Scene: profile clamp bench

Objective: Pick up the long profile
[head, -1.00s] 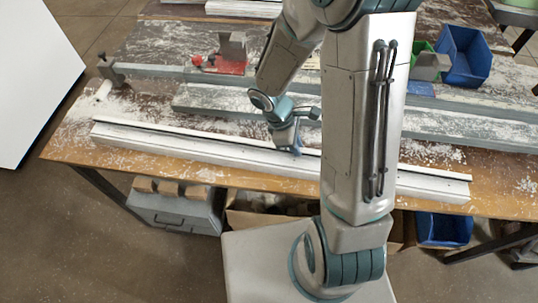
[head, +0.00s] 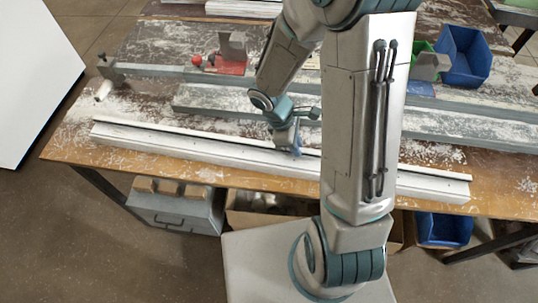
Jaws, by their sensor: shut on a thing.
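The long profile (head: 200,149) is a white, grooved bar that lies along the front edge of the workbench. My arm hides part of it right of the middle, and its right end (head: 435,186) shows beyond the arm. My gripper (head: 296,149) is at the middle of the profile, pointing down, and is shut on it. The fingertips are small and partly hidden. The profile appears to be at bench level; I cannot tell whether there is a gap under it.
Behind the profile lies a long grey bar (head: 215,98) on the bench. The bench's wooden front edge (head: 90,157) is dusted with white shavings.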

